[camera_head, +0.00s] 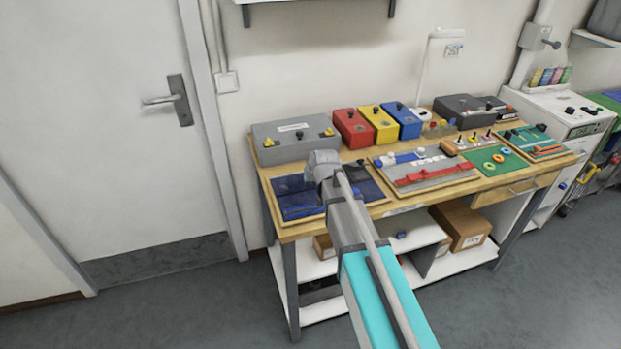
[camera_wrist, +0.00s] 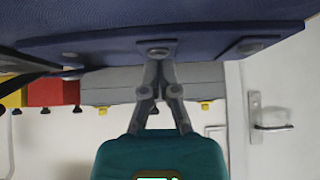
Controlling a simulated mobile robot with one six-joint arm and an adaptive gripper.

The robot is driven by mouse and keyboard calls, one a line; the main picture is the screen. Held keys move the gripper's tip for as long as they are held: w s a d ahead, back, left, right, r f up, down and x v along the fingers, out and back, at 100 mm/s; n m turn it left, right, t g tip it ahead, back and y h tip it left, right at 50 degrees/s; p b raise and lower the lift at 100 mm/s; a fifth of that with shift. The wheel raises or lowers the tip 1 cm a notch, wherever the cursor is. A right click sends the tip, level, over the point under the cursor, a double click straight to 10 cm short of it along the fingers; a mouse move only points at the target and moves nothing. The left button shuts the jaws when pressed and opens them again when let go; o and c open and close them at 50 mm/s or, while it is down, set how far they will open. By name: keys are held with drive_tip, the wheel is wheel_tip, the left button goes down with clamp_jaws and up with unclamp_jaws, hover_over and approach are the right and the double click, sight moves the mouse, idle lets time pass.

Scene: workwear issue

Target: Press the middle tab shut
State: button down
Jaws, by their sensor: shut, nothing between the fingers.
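A board with dark blue cloth (camera_head: 298,203) lies at the left front of the bench. In the wrist view the blue cloth (camera_wrist: 100,42) fills the top, with several flaps or tabs bearing round grey studs. The middle tab (camera_wrist: 157,48) is straight in front of my fingers, with another tab on each side, left (camera_wrist: 70,56) and right (camera_wrist: 250,46). My gripper (camera_wrist: 156,66) is shut and empty, its tips close to the middle tab. I cannot tell whether they touch it. In the head view my arm hides the fingers and part of the board.
A grey case (camera_head: 290,138) with yellow latches stands behind the board. Red (camera_head: 352,128), yellow (camera_head: 377,123) and blue (camera_head: 403,120) boxes are beside it. A grey board with a red strap (camera_head: 435,173) and a green board (camera_head: 497,160) lie to the right.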

sight(310, 183)
drive_tip(key=shift+r, duration=0.15)
drive_tip(key=shift+d+r+p, duration=0.1)
drive_tip(key=shift+r+p, duration=0.55)
drive_tip(key=shift+p, duration=0.1)
drive_tip(key=shift+r, duration=0.15)
wheel_tip(310, 183, up, 4)
drive_tip(key=p, duration=0.4)
drive_tip(key=shift+w, duration=0.1)
drive_tip(key=p+v, duration=0.7)
drive_tip(key=v, duration=0.2)
drive_tip(key=shift+s, duration=0.6)
drive_tip(key=shift+d, duration=0.2)
drive_tip(key=s+d+f+m+g+h, duration=0.1)
drive_tip(key=s+d+f+g, duration=0.1)
drive_tip(key=s+d, duration=0.4)
drive_tip(key=s+d+f+m+g+h, duration=0.1)
drive_tip(key=s+d+g, duration=0.4)
drive_tip(key=s, duration=0.9)
drive_tip(key=shift+d+f+m, duration=0.4)
drive_tip(key=shift+f+m, duration=0.2)
